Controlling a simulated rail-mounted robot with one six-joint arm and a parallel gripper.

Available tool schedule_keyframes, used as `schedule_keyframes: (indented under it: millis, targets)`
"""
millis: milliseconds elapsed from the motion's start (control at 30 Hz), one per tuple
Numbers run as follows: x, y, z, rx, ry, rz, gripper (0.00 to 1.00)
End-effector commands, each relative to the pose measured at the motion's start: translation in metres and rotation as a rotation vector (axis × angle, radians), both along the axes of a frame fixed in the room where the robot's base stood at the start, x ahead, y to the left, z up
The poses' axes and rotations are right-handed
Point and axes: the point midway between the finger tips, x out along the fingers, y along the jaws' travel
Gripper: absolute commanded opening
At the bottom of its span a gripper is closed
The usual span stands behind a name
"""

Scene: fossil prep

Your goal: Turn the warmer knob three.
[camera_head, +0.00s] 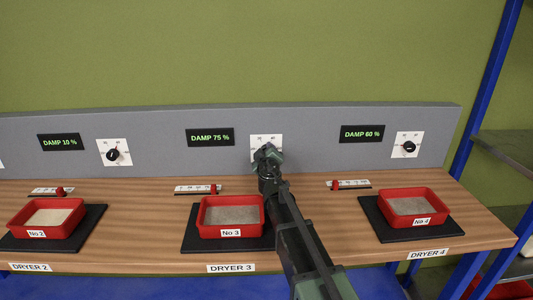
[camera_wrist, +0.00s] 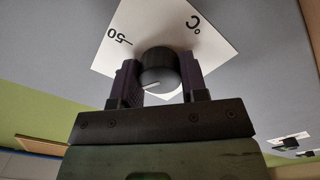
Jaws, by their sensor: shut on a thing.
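The black round knob of dryer 3 (camera_wrist: 159,72) sits on a white dial plate (camera_wrist: 125,40) with "50" and "°C" printed on it. A pale pointer line shows on the knob's face. My gripper (camera_wrist: 158,85) is shut on this knob, one finger on each side. In the head view my gripper (camera_head: 268,155) reaches the dial plate (camera_head: 259,140) on the grey back panel and hides the knob. Left of the plate, a display (camera_head: 210,138) reads DAMP 75 %. Below stands the red tray No 3 (camera_head: 203,228) on a black mat.
Knobs of dryer 2 (camera_head: 113,155) and dryer 4 (camera_head: 410,147) are on either side. Red trays No 2 (camera_head: 20,238) and No 4 (camera_head: 400,220) stand on the wooden bench (camera_head: 150,235). Small sliders (camera_head: 198,189) lie below the panel. A blue rack post (camera_head: 484,90) is at right.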

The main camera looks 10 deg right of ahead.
Motion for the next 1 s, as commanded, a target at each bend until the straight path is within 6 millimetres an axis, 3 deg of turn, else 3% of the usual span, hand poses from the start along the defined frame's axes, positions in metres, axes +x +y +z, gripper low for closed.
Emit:
schedule_keyframes:
  millis: [700,733,867,1000]
  targets:
    - [-0.0009,-0.0001,-0.0003,0.082,-0.011,0.000,0.17]
    - [-0.0008,-0.0001,-0.0003,0.081,-0.011,0.000,0.45]
    - [-0.0006,-0.0001,-0.0003,0.081,-0.011,0.000,0.65]
    - [-0.0004,0.0000,-0.0002,0.081,-0.011,0.000,0.66]
